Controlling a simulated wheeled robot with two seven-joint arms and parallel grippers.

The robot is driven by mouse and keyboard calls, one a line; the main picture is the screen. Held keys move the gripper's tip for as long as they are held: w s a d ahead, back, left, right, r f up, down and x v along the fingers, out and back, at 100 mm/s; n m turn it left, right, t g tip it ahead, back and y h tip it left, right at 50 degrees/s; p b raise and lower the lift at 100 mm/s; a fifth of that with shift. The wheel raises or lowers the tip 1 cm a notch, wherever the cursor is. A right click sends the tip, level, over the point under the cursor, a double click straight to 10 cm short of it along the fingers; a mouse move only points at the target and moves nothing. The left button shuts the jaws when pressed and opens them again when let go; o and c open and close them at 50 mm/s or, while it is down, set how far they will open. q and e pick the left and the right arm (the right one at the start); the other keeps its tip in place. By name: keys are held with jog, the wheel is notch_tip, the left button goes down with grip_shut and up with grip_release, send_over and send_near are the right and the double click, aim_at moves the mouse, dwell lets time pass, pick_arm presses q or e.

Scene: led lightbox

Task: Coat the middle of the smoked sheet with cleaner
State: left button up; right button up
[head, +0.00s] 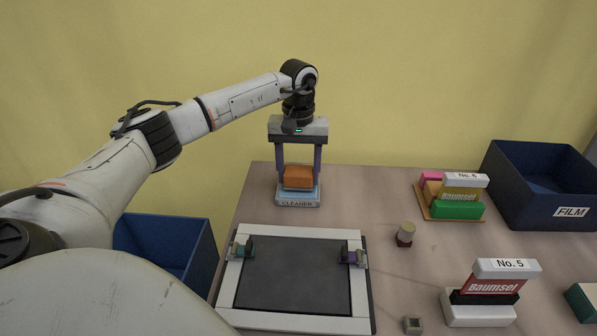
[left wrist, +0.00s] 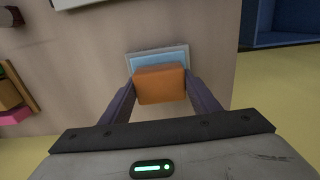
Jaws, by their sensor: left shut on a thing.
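The smoked sheet (head: 293,274) is a dark grey panel lying in a white frame (head: 290,323) on the table. An orange block (head: 298,178) is between the fingers of my left gripper (head: 298,172), which is shut on it. The block is at the cleaner tray (head: 298,202), a pale blue pad with a label reading CLEANER, behind the frame. The left wrist view also shows the orange block (left wrist: 160,85) over the tray (left wrist: 157,57); I cannot tell whether they touch. My right gripper is not in view.
Clamps sit on the frame's left (head: 241,248) and right (head: 352,255) sides. A No. 5 block stack (head: 483,310), a No. 6 stack (head: 457,211), a small cylinder (head: 405,234) and a FILM bin (head: 540,205) stand to the right. A blue bin (head: 170,243) is at left.

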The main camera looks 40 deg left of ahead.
aim_at(299, 170)
pick_arm(q)
jog(key=shift+f, duration=0.35)
dwell(1.1)
jog(key=shift+f, duration=0.1)
notch_tip(299, 170, up, 3)
jog(key=p, duration=0.2)
jog(key=shift+r+p, duration=0.2)
jog(key=shift+p, duration=0.2)
jog(key=shift+r+p, duration=1.55)
jog(key=shift+r, duration=0.35)
